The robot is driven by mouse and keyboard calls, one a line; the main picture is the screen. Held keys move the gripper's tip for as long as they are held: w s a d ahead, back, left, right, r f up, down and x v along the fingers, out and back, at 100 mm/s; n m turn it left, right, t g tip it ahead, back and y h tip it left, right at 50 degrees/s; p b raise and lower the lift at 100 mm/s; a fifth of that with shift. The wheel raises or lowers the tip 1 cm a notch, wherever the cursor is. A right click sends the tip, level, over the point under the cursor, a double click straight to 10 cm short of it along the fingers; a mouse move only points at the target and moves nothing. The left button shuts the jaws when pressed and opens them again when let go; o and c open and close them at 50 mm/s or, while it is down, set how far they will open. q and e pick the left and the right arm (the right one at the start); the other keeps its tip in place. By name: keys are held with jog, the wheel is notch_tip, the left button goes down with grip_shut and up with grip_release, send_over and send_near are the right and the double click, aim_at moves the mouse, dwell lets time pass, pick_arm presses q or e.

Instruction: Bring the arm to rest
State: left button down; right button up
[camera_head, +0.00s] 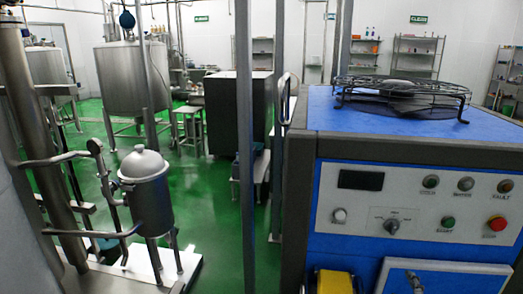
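Neither of my grippers and neither arm can be made out in the head view. No object held by me shows. The place ahead is a milk drink line hall. A blue and white machine (402,185) with a control panel stands close on the right. A steel vessel with a domed lid (147,190) stands on legs at the lower left.
A thick steel column (40,140) and pipes stand close at the left. A thin upright post (244,150) crosses the middle. A dark cabinet (225,115) and a large steel tank (131,75) stand farther back. Green floor (212,215) is open between vessel and machine.

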jog(key=s+a+f+m+g+y, duration=0.2)
jog(key=s+a+f+m+g, duration=0.15)
jog(key=s+a, duration=0.4)
jog(key=s+a+f+m+g+y, duration=0.1)
jog(key=s+a+f+m+g, duration=0.25)
jog(key=s, duration=0.75)
jog(key=s+a+f+m+g+y, duration=0.2)
jog(key=s+a+f+g, duration=0.25)
jog(key=s+a, duration=0.35)
notch_tip(320, 180, down, 23)
jog(key=s+d+g+p, duration=0.1)
jog(key=s+p, duration=0.1)
jog(key=s+d+f+g+p, duration=0.1)
jog(key=s+d+f+p, duration=0.1)
jog(key=s+f, duration=1.3)
jog(key=shift+s+d+f, duration=0.15)
jog(key=shift+s+d, duration=0.5)
jog(key=shift+s, duration=0.2)
jog(key=shift+g, duration=0.25)
